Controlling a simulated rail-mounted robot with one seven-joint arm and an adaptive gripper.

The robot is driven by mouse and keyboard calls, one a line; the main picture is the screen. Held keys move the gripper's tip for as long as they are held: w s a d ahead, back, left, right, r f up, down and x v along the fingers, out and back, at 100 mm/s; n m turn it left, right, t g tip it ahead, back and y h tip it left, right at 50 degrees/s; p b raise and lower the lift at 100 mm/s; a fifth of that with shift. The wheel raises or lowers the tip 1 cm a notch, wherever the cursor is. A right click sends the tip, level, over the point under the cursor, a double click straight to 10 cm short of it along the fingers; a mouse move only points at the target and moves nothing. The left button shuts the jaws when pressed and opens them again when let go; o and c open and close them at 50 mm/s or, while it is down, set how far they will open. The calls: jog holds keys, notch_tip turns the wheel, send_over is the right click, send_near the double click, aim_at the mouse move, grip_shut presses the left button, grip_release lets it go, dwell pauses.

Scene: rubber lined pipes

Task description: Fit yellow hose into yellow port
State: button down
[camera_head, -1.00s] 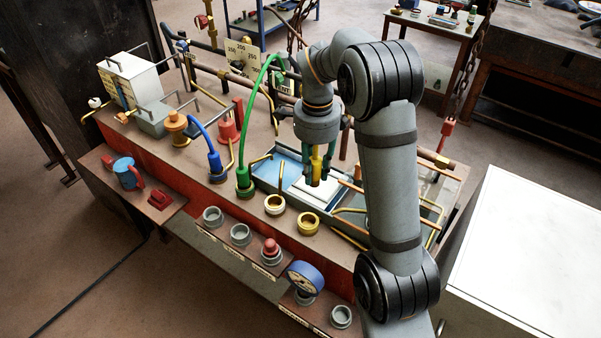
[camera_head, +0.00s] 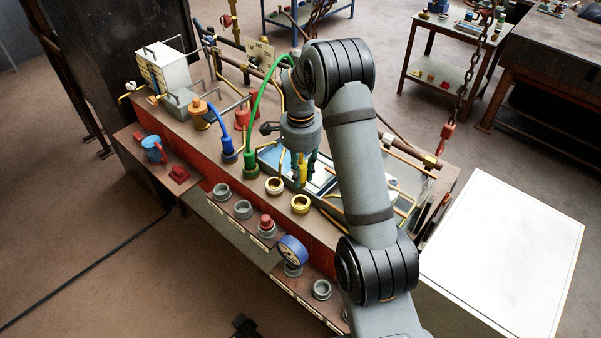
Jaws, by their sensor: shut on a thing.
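My gripper (camera_head: 303,182) points down over the front part of the bench, its green-dark fingers shut around the yellow hose end (camera_head: 302,168). The yellow port (camera_head: 300,204) is an upright open ring on the bench's front edge, just below the gripper in the picture. The hose end appears above and slightly behind the port, apart from it; the exact height gap is hard to tell. The lower tip of the hose is partly hidden between the fingers.
A paler brass ring (camera_head: 274,186) stands left of the yellow port. A green hose (camera_head: 250,160) and a blue hose (camera_head: 228,148) stand in their fittings further left. A blue gauge (camera_head: 292,250) and grey rings (camera_head: 243,209) line the lower front ledge. A tray (camera_head: 270,158) lies behind.

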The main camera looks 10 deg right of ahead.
aim_at(301, 187)
jog(key=shift+f+b, duration=2.75)
jog(key=shift+f, duration=0.2)
jog(key=shift+b, duration=0.5)
jog(key=shift+f, duration=0.15)
jog(key=shift+f+b, duration=0.35)
jog(key=shift+b, duration=0.2)
jog(key=shift+f+b, duration=1.35)
jog(key=c, duration=1.4)
grip_release()
jog(key=shift+o, duration=0.3)
notch_tip(301, 187, up, 12)
jog(key=shift+r, duration=0.1)
